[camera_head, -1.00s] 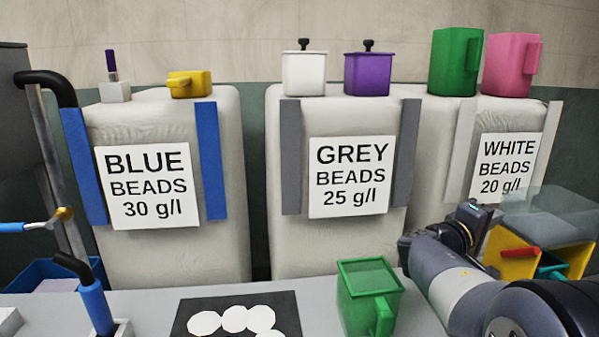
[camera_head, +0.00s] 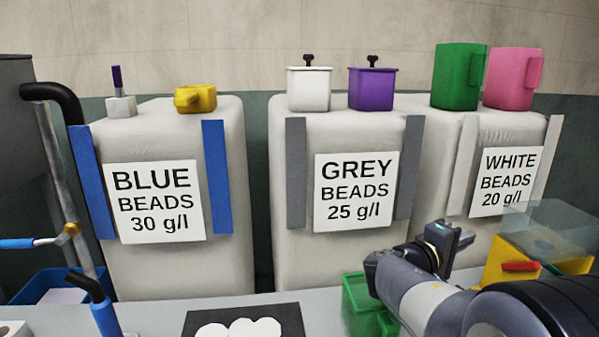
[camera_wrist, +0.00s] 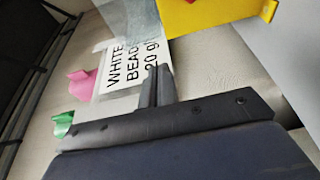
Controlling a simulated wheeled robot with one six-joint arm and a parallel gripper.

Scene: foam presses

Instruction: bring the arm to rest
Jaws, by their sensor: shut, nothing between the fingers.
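My arm reaches in from the lower right in the head view, over the bench. My gripper (camera_head: 459,243) is above the bench in front of the white beads bag. In the wrist view my gripper (camera_wrist: 158,70) shows two fingers close together, shut and empty, with the white beads label (camera_wrist: 133,62) beyond them.
A yellow bin (camera_head: 530,262) with a clear cover stands right of my gripper. Bags of blue (camera_head: 175,265), grey (camera_head: 340,255) and white beads line the back. A black mat (camera_head: 285,318) with white discs lies at front. Containers stand on the bags.

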